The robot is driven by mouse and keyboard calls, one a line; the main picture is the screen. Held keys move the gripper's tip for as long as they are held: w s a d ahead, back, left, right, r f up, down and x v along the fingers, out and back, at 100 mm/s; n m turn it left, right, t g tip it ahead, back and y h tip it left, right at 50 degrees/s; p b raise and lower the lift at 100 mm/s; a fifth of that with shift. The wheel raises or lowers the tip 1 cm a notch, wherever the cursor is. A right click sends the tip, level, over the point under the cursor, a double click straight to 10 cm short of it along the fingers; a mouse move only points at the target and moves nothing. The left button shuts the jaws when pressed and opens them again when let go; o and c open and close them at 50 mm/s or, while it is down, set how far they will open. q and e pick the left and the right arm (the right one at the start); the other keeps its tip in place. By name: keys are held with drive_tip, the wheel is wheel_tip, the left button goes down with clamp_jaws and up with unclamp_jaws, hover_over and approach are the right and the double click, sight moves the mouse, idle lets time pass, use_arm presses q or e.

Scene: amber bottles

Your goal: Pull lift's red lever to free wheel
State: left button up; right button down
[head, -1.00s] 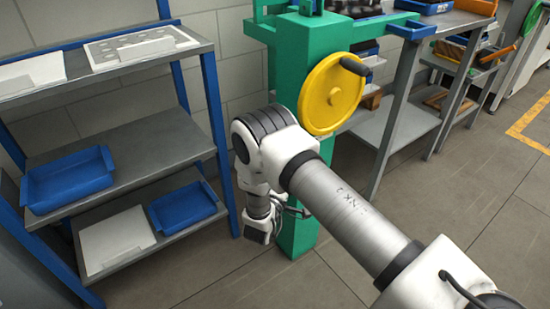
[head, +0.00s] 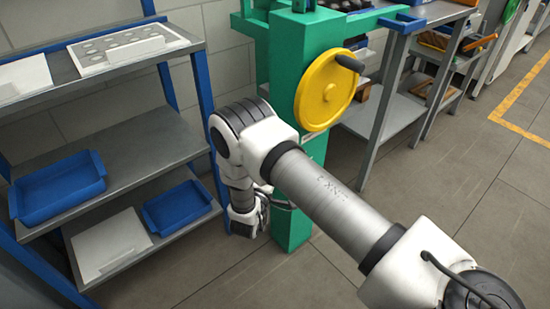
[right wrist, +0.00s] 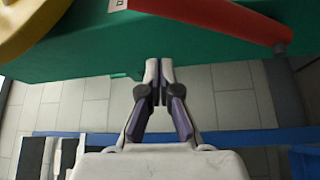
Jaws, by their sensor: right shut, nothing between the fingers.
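The green lift column (head: 300,75) stands in the middle of the head view, with the yellow wheel (head: 326,92) and its black handle on its face. In the right wrist view the red lever (right wrist: 215,17) runs along the green column (right wrist: 190,50), and part of the yellow wheel (right wrist: 25,22) shows at the upper left. My right gripper (right wrist: 159,66) is shut and empty, its fingertips near the green edge, below the lever and apart from it in the picture. My left gripper is not in view.
A grey shelf rack with blue posts (head: 200,110) stands at the left, holding blue trays (head: 58,190) and white boards. A grey workbench (head: 395,85) stands right of the column. The tiled floor (head: 430,190) at the right is clear.

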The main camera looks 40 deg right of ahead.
drive_tip(key=f+v, duration=0.1)
drive_tip(key=v, duration=0.7)
drive_tip(key=shift+a, duration=0.15)
